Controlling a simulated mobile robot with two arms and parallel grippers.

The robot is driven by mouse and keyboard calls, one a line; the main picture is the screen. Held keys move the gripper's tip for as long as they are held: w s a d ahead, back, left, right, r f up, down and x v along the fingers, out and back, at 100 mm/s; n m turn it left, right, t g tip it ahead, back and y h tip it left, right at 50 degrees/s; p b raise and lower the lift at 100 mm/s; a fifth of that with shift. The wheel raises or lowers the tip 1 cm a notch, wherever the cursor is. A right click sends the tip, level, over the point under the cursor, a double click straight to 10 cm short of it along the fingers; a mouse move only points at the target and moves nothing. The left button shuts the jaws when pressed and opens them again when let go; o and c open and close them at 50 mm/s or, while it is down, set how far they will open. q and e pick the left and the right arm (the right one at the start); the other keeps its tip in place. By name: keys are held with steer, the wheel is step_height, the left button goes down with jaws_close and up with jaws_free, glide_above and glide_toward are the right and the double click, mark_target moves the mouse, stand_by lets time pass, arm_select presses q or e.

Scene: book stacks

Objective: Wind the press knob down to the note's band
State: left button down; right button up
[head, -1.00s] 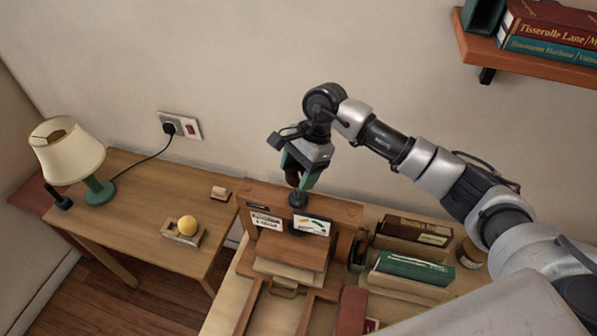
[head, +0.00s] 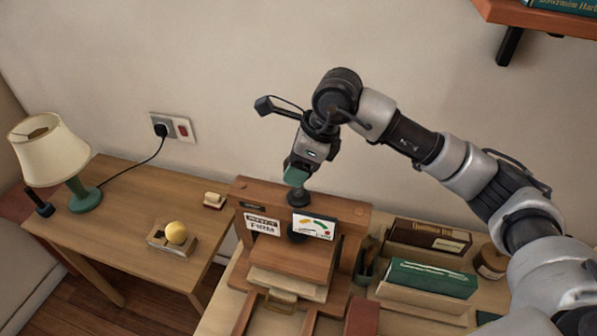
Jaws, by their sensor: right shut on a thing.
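The wooden book press (head: 345,213) stands on the right-hand table against the wall. Its dark press knob (head: 299,198) sits at the top middle of the crossbeam. My right gripper (head: 297,184) points down from above and is shut on the knob; its teal finger covers part of it. A white note (head: 263,225) on the beam's front ends in the word FIRM; its upper line is too small to read surely. A gauge card (head: 314,226) with orange, green and red marks is right of it; no pointer can be made out. My left gripper is out of view.
Boards or books (head: 290,262) lie under the press. Green (head: 432,278) and brown (head: 430,236) books stand in holders to its right, near a jar (head: 491,262). A shelf (head: 540,17) overhangs upper right.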

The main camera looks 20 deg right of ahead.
steer(key=shift+w+r+m+t+b, duration=0.15)
steer(key=shift+r+m+t+b, duration=0.25)
steer(key=shift+m+b, duration=0.4)
steer(key=o, duration=0.8)
steer(key=shift+o, duration=0.4)
steer(key=shift+f, duration=0.15)
steer(key=b+v, duration=0.2)
steer(key=v, duration=0.9)
